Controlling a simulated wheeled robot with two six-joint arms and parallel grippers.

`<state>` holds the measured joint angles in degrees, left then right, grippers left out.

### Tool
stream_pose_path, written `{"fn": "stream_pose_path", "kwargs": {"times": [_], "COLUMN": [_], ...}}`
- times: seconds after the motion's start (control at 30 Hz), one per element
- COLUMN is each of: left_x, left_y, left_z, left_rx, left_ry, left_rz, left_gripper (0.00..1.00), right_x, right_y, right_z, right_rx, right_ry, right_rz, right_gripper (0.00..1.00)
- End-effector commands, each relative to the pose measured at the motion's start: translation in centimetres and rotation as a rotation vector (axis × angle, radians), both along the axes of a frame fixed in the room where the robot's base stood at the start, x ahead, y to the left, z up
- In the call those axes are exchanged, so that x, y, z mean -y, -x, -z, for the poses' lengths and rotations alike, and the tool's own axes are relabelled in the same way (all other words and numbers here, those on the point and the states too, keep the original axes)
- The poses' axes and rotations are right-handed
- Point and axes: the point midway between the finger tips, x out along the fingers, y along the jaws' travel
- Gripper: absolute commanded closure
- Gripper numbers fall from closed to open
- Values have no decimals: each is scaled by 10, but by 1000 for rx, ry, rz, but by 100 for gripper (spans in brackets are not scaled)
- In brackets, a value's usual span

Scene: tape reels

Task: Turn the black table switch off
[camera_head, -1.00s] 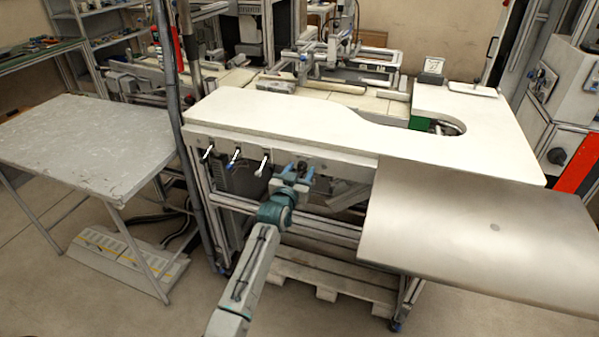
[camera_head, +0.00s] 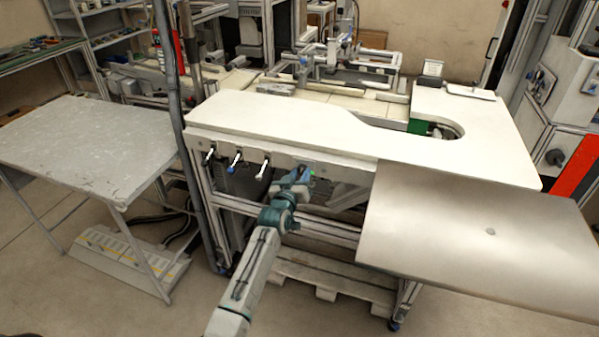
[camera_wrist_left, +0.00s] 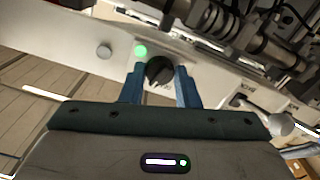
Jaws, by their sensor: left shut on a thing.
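The black table switch (camera_wrist_left: 159,72) is a round knob on the white front rail under the table top. In the left wrist view it sits between the two blue fingers of my left gripper (camera_wrist_left: 161,88), which is shut on it. A green light (camera_wrist_left: 141,51) glows on the rail beside the knob. In the head view my left gripper (camera_head: 301,178) reaches up to the rail from below and mostly hides the knob. The green light also shows there (camera_head: 312,173), right by the fingers. My right gripper is in neither view.
A row of handles, one black (camera_head: 209,153), one blue (camera_head: 235,160) and one white (camera_head: 263,166), sticks out of the rail left of my gripper. A metal sheet (camera_head: 470,240) juts out at the right. A grey table (camera_head: 85,145) stands at the left.

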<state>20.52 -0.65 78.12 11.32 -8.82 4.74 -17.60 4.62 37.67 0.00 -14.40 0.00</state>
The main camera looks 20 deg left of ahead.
Motion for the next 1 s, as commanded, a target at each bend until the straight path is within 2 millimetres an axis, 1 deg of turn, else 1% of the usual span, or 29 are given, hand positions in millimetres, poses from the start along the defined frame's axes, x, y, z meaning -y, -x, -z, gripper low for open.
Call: {"fn": "stream_pose_path", "kwargs": {"times": [0.03,0.3,0.53,0.7,1.0], "left_x": [0,0,0,1,1], "left_y": [0,0,0,0,0], "left_z": [-3,-3,-2,-1,-1], "left_rx": [-3,-11,-18,-23,-30], "left_ry": [46,303,519,663,843], "left_rz": [1,0,-1,0,-1], "left_gripper": [94,94,94,94,94], "right_x": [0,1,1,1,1], "right_y": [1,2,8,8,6], "right_z": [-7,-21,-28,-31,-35], "right_rx": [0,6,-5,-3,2], "right_ry": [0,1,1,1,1], "right_rz": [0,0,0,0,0], "right_gripper": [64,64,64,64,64]}}
